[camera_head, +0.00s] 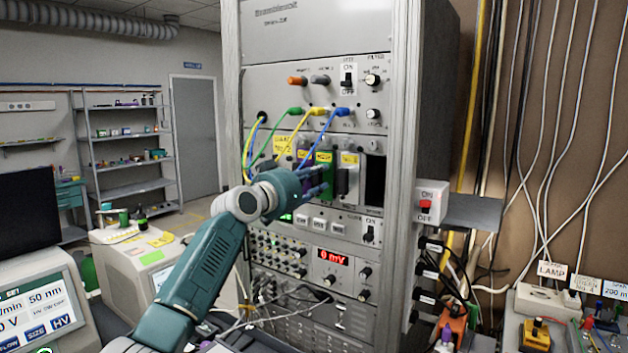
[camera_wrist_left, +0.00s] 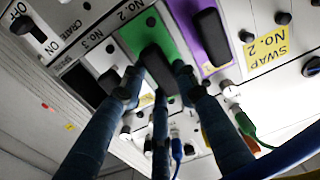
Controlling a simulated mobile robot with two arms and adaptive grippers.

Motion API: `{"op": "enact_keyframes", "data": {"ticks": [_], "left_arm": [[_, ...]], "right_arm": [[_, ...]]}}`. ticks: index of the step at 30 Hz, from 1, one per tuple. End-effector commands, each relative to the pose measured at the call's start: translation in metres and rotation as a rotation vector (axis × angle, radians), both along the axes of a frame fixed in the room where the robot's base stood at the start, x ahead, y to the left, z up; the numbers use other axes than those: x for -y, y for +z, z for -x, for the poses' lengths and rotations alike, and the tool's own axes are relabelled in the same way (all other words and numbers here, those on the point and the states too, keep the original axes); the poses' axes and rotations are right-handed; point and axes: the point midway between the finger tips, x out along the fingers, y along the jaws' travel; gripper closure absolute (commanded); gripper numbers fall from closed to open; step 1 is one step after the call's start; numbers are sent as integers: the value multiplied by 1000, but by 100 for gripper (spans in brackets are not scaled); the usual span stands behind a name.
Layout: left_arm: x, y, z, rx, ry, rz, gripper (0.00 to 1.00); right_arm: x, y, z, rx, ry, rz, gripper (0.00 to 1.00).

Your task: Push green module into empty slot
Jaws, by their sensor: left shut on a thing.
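The green module (camera_head: 325,158) is in the middle row of the rack, between the purple module (camera_head: 303,160) and a module with a yellow label (camera_head: 349,160). In the left wrist view, its green face (camera_wrist_left: 141,30) bears a black handle (camera_wrist_left: 158,68). My left gripper (camera_head: 318,182) is in front of it, and its fingers (camera_wrist_left: 157,90) are shut around that handle. The fingers hide the lower part of the module. I cannot tell how far its face stands out from its neighbours. A dark opening (camera_head: 375,182) shows at the right of the row. My right gripper is not in view.
Blue, green and yellow cables (camera_head: 271,140) hang from the panel above, close to my left wrist. In the wrist view, a blue cable (camera_wrist_left: 285,158) runs by the fingers. A switch box (camera_head: 427,203) sticks out at the rack's right side.

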Motion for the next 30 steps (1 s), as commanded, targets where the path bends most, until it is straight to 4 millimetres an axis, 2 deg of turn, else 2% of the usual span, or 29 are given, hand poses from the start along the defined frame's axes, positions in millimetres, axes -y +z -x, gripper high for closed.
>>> {"op": "enact_keyframes", "data": {"ticks": [20,21,24,30], "left_arm": [[7,5,-10,8,3,2,100],[7,5,-10,8,3,2,66],[6,4,-10,7,3,2,48],[7,2,-11,4,3,0,48]], "right_arm": [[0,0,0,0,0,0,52],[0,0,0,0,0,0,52],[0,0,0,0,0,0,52],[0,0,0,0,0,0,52]]}}
